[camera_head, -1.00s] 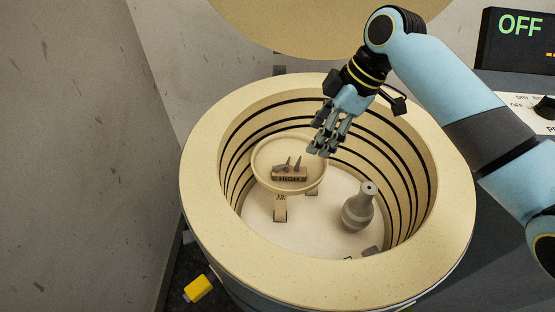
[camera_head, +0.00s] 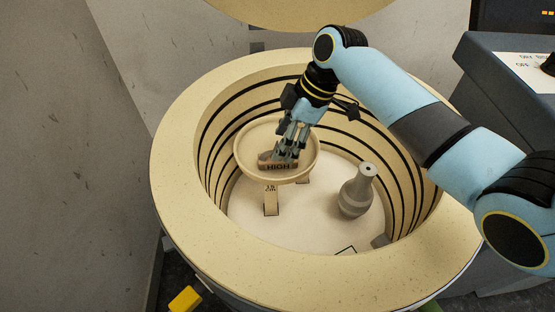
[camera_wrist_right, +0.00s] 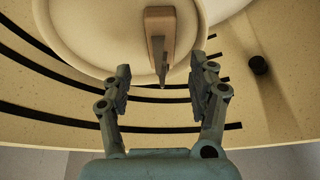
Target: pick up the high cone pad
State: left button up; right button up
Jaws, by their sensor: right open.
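The high cone pad (camera_head: 279,167) is a small tan block marked HIGH. It sits on a round cream shelf (camera_head: 248,165) inside the kiln, and in the wrist view it (camera_wrist_right: 155,22) shows with pointed grey cones. My right gripper (camera_head: 286,152) reaches down over the shelf, its fingers in front of the pad's upper part and hiding most of the cones in the head view. In the wrist view the right gripper (camera_wrist_right: 162,72) has its two fingers apart, with the cone tips towards the gap. The pad's body lies beyond the fingertips. My left gripper is not seen.
The kiln's thick round rim (camera_head: 180,130) and banded walls surround the shelf. A grey vase (camera_head: 355,195) stands on the kiln floor to the right of the shelf. Posts (camera_head: 270,200) hold the shelf up. A dark control box stands at the right.

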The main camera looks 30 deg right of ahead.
aim_at(265, 162)
jog(key=x, duration=0.4)
jog(key=shift+s+f+b, duration=0.15)
jog(key=shift+f+b, duration=0.2)
jog(key=shift+c, duration=0.3)
jog(key=c, duration=1.1)
grip_shut()
jog(key=shift+r, duration=0.15)
